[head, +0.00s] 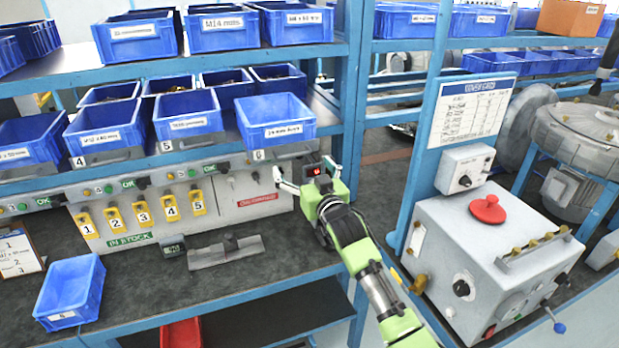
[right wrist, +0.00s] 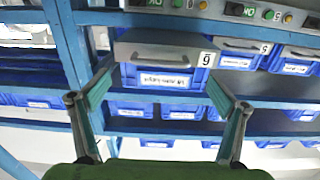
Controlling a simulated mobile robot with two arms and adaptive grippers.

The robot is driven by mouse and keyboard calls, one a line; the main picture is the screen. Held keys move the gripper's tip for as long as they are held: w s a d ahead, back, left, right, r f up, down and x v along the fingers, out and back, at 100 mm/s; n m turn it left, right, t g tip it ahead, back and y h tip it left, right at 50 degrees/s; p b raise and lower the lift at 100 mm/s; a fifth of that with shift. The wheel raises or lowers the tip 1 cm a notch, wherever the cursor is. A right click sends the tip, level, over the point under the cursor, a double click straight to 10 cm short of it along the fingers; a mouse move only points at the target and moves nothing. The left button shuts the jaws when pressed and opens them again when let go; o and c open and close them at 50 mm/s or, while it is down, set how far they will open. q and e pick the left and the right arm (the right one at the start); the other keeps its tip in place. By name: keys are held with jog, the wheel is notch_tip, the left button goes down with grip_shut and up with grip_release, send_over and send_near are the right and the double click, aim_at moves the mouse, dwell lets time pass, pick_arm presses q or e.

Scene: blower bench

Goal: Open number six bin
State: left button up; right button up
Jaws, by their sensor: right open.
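The number six bin (head: 275,132) is a blue bin with a white label at the right end of the middle shelf row. A "6" tag (head: 258,155) sits below its front, beside a grey handled front partly hidden under the bin. My right gripper (head: 302,168) is open and empty, just below and right of the bin, apart from it. In the right wrist view, which is upside down, the bin (right wrist: 160,76) and its grey handled front (right wrist: 160,52) appear ahead between the open fingers (right wrist: 160,92). My left gripper is not in view.
Bins four (head: 92,128) and five (head: 188,115) stand left of it. A blue shelf post (head: 354,90) rises close to the right. Yellow numbered tags (head: 143,213) hang on the panel below. A grey control box (head: 480,250) with a red knob stands at right.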

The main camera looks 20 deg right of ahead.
jog(key=s, duration=0.5)
jog(key=shift+d, duration=0.1)
jog(key=shift+f, duration=0.1)
jog(key=s+f+g+b, duration=0.1)
jog(key=s+f+g, duration=0.2)
jog(key=f, duration=1.1)
jog(key=s+f+g+b, duration=0.1)
jog(key=s+f+g, duration=0.15)
jog(key=f, duration=1.25)
jog(key=s+f+n+g+b, duration=0.1)
jog(key=s+f+g, duration=0.1)
jog(key=s+f, duration=0.7)
jog(key=s+f+g, duration=0.2)
jog(key=s+f, duration=0.4)
jog(key=f, duration=0.6)
jog(key=s+f+g+b, duration=0.1)
jog(key=s+f+g, duration=0.1)
jog(key=s+f, duration=0.7)
jog(key=s+f+g, duration=0.2)
jog(key=s+f, duration=0.5)
jog(key=s, duration=0.4)
jog(key=s+f+g, duration=0.1)
jog(key=s+f, duration=0.2)
jog(key=s, duration=0.8)
jog(key=s+f+n+g+b, duration=0.1)
jog(key=s+f, duration=0.3)
jog(key=s, duration=0.7)
jog(key=shift+s+g+h, duration=0.3)
jog(key=shift+s+g, duration=0.1)
jog(key=shift+g, duration=0.35)
